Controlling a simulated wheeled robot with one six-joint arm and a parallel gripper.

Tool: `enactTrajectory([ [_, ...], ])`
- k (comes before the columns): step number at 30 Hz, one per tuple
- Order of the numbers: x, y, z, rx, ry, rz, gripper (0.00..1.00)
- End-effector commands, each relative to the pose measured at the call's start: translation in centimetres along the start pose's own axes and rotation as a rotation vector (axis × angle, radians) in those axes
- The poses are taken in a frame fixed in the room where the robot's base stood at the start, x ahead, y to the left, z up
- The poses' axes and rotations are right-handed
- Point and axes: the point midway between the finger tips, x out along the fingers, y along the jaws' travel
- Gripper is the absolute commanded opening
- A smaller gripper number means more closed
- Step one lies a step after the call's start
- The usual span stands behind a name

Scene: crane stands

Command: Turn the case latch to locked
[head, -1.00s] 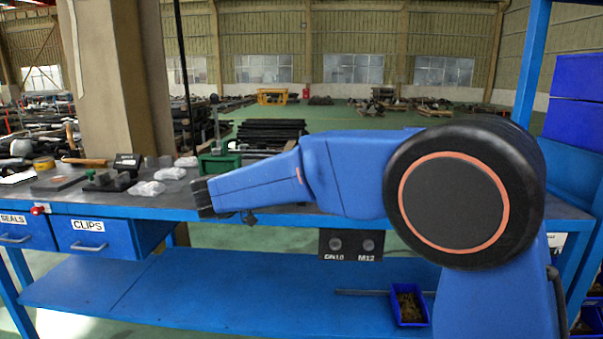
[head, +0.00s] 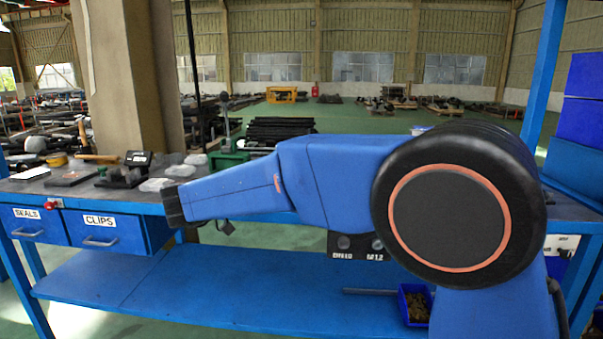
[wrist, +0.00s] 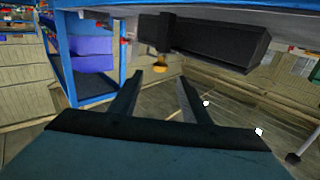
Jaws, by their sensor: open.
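My gripper (wrist: 161,82) shows in the wrist view with its two dark fingers apart and nothing between them. In the head view my arm reaches left across the front of the bench, and the fingers cannot be made out there. A long dark box-like body (wrist: 220,42) is beyond the fingertips in the wrist view, with a small yellowish piece (wrist: 160,66) at its left end. I cannot tell whether this is the case or its latch. No case latch can be clearly picked out in either view.
The blue bench (head: 200,285) has a lower shelf and drawers marked SEALS (head: 38,228) and CLIPS (head: 99,232). A red button (head: 52,204) sits on its front edge. A black DN10/M12 panel (head: 352,246) hangs below the top. A blue bin (head: 415,304) is on the shelf.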

Motion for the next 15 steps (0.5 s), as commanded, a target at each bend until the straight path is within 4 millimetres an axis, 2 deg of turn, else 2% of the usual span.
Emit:
enactTrajectory([
  [1, -1.2, -0.1, 0.0, -0.001, 0.001, -0.003, 0.43],
  [7, -5.1, -0.1, 0.0, 0.0, 0.0, -0.003, 0.43],
  [15, -8.3, -0.1, 0.0, 0.0, 0.001, 0.0, 0.43],
])
